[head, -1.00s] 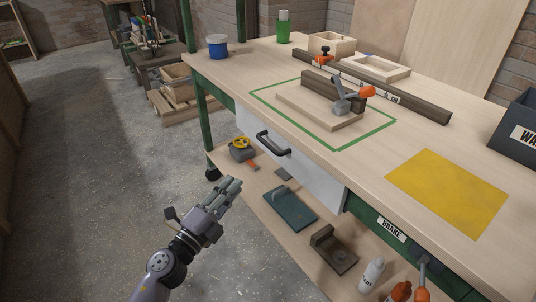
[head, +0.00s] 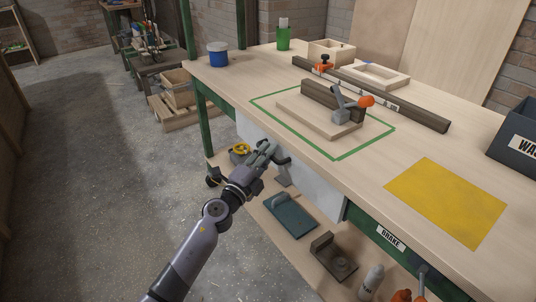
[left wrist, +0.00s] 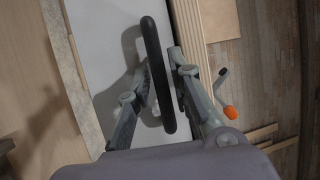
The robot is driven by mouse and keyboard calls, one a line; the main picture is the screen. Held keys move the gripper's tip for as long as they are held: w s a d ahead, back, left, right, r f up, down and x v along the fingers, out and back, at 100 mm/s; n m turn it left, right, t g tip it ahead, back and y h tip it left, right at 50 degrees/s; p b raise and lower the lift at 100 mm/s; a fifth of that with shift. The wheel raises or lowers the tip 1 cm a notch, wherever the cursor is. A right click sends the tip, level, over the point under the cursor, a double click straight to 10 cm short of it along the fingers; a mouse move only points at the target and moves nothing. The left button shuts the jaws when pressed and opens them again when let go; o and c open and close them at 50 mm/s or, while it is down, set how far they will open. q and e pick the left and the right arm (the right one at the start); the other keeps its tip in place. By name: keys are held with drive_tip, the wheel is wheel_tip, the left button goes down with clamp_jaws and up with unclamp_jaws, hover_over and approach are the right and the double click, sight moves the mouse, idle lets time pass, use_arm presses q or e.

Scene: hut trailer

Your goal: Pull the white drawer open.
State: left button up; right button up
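The white drawer (head: 318,188) is under the workbench top, its front flush with the bench as far as I can see. Its black bar handle (left wrist: 157,75) shows in the left wrist view, standing off the white front (left wrist: 103,55). In the head view my gripper hides the handle. My left gripper (head: 273,153) is at the drawer front. In the left wrist view its two fingers (left wrist: 160,75) are open, one on each side of the handle, with the bar between them. I cannot tell whether either finger touches it. My right gripper is not in view.
The bench top (head: 350,170) holds a board with a clamp (head: 345,110), a yellow mat (head: 447,200) and a blue tub (head: 218,54). A lower shelf (head: 290,240) below the drawer holds tools. The floor (head: 110,160) left of the bench is clear.

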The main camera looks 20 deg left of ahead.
use_arm(q)
drive_tip(key=shift+w+d, duration=0.1)
drive_tip(key=shift+w, duration=0.1)
drive_tip(key=shift+c, duration=0.5)
clamp_jaws()
